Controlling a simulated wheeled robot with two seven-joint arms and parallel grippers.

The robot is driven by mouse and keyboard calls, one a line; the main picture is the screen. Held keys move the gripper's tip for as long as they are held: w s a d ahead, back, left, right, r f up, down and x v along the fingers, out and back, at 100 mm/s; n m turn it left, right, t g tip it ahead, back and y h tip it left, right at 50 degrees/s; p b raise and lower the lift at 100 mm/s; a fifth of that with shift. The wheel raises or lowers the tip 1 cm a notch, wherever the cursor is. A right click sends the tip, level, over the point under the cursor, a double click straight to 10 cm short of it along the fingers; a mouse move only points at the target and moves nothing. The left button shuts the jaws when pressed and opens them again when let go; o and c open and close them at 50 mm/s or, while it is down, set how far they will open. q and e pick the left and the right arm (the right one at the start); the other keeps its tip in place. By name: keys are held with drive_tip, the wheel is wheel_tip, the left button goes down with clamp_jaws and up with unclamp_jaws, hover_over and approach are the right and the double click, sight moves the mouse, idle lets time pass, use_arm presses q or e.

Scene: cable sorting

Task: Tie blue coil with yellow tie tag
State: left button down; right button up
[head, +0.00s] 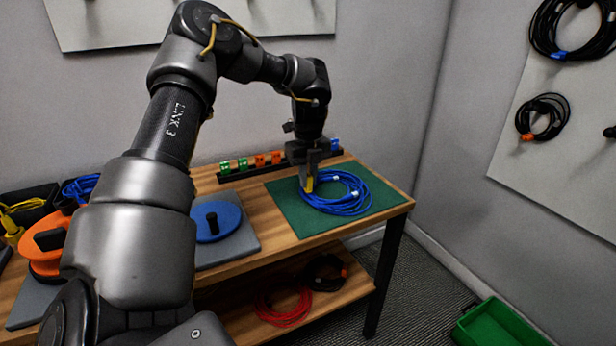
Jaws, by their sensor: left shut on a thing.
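The blue coil (350,203) lies on the green mat (292,216) at the right end of the wooden table. My left gripper (308,184) points down at the coil's left side. It is shut on the yellow tie tag (309,184), which shows between its fingertips at the coil's strands. I cannot tell whether the tag goes around the strands. A small white piece shows on the coil's right side. My right gripper is not in view.
A dark rack (284,160) with green, orange and blue tags stands behind the mat. A blue reel (214,221) and an orange reel (46,253) sit to the left. Red cable (283,308) lies on the lower shelf. A green bin (497,326) is on the floor.

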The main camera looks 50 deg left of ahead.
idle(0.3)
use_arm(q)
drive_tip(key=c, duration=1.3)
unclamp_jaws()
wheel_tip(320, 180, up, 11)
drive_tip(key=p, duration=0.1)
drive_tip(key=shift+p, duration=0.3)
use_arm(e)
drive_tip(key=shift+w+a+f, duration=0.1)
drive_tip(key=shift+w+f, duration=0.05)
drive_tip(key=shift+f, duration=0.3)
use_arm(q)
drive_tip(key=shift+f, duration=0.1)
